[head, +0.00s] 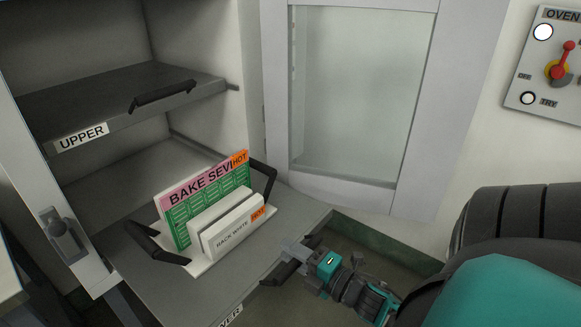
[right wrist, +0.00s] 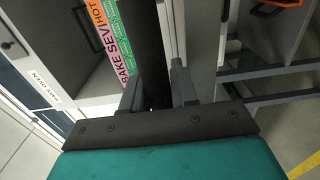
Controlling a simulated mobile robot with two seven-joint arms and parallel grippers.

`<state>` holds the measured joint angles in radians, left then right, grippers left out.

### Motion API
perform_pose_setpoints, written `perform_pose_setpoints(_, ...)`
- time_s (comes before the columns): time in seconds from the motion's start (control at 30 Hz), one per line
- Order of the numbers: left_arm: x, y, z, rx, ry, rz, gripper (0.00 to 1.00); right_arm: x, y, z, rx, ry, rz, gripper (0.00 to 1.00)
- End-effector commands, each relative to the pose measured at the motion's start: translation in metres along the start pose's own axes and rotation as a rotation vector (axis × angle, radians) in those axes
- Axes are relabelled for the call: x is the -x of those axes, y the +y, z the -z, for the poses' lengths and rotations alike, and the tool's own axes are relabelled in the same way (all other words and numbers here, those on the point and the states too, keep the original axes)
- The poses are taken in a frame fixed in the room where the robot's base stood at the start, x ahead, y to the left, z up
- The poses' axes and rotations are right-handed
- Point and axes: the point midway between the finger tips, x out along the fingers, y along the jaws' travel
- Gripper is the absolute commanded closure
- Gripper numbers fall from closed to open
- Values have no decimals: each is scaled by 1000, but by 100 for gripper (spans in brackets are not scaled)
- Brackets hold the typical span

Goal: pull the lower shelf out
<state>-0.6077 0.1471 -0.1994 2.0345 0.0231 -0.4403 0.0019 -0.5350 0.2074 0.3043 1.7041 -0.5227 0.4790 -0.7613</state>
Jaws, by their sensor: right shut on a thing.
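The lower shelf (head: 125,270) is a grey plate that sticks out of the open oven cabinet, its partly cut-off label (head: 228,315) at the picture's bottom edge. Its black handle (head: 278,272) is at the front right edge. My right gripper (head: 298,256) is at this handle, shut on it. In the right wrist view the black handle (right wrist: 146,45) runs between the two grey fingers of my right gripper (right wrist: 156,90). My left gripper is not in view.
A white tray (head: 199,266) with black handles stands on the lower shelf, holding a "BAKE" card (head: 181,222) and a white block (head: 228,228). The upper shelf (head: 60,105) is above. A glazed door (head: 362,90) stands open at right. An oven switch panel (head: 543,75) is on the wall.

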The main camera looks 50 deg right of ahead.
Motion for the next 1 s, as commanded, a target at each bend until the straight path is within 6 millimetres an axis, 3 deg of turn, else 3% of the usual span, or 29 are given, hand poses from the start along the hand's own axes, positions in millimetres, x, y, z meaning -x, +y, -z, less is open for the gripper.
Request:
perform_pose_setpoints(0.2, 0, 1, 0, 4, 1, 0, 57, 0, 0, 1, -1, 1, 0, 100)
perform_pose_setpoints(0.23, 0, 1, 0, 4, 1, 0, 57, 0, 0, 1, -1, 1, 0, 70)
perform_pose_setpoints(0.3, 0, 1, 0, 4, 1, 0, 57, 0, 0, 1, -1, 1, 0, 66)
perform_pose_setpoints(0.53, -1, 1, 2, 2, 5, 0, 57, 1, 0, 0, -1, 0, 1, 66)
perform_pose_setpoints(0.67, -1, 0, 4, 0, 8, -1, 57, 12, -1, 0, -2, -1, 3, 66)
perform_pose_setpoints(1.0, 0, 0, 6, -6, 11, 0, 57, 84, -1, 0, -1, -2, 5, 66)
